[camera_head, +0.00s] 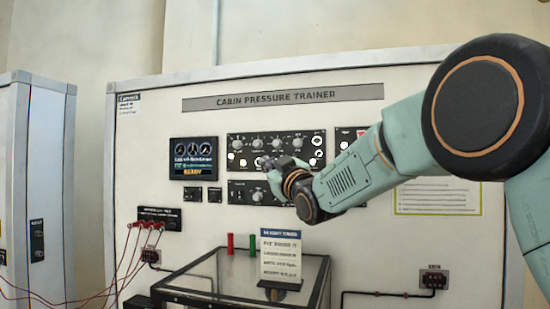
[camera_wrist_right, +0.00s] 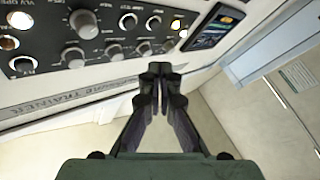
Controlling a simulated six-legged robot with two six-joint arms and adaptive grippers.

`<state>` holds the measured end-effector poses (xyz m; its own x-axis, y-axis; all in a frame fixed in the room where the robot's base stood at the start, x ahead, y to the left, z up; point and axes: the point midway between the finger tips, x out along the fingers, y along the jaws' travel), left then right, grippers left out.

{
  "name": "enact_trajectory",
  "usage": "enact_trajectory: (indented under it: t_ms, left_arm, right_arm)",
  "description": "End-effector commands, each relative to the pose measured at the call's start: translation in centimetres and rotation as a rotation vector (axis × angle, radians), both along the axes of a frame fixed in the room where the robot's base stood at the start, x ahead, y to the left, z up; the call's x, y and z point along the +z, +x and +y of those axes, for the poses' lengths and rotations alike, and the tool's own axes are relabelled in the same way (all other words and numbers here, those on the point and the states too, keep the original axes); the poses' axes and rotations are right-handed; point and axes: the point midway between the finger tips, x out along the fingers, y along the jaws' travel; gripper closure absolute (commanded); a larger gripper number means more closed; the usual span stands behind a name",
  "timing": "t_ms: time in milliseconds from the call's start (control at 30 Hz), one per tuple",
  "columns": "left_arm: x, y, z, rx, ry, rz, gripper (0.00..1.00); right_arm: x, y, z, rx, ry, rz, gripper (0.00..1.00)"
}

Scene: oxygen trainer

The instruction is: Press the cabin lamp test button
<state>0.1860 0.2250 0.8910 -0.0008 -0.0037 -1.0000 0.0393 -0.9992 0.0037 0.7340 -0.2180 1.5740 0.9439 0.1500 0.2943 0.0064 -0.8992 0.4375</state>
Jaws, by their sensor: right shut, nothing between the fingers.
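The upper control panel (camera_head: 276,150) is black, with several grey knobs and pale round lamps or buttons, on the white trainer board (camera_head: 140,110). Its labels are too small to read in the head view, so I cannot tell which control is the lamp test button. My right gripper (camera_head: 268,165) is at the panel's lower edge, in front of the controls, and hides some of them. In the right wrist view its fingertips (camera_wrist_right: 159,70) are together and empty, near two small knobs (camera_wrist_right: 145,49). I cannot tell whether they touch anything. My left gripper is out of view.
A screen (camera_head: 193,158) reading READY is left of the panel. Red cables (camera_head: 135,235) hang from a socket block at lower left. A glass-topped case (camera_head: 225,272) with an upright card (camera_head: 281,255) stands below the panel. A grey cabinet (camera_head: 38,180) stands at far left.

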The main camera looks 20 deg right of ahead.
Motion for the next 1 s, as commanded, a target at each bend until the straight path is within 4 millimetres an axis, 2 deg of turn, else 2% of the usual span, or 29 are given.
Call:
enact_trajectory:
  t_ms: [33,100,400,1000]
  left_arm:
    - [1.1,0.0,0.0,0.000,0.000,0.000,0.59]
    - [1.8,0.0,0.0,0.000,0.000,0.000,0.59]
    - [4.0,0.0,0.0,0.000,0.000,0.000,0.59]
    - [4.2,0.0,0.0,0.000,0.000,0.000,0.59]
  right_arm:
    - [0.5,0.7,-0.4,-0.001,0.002,0.001,1.00]
    - [0.5,1.4,-0.8,0.000,0.001,0.001,1.00]
    - [0.4,3.9,-2.4,0.001,0.001,-0.001,1.00]
    - [0.1,4.5,-2.8,0.000,-0.001,-0.001,1.00]
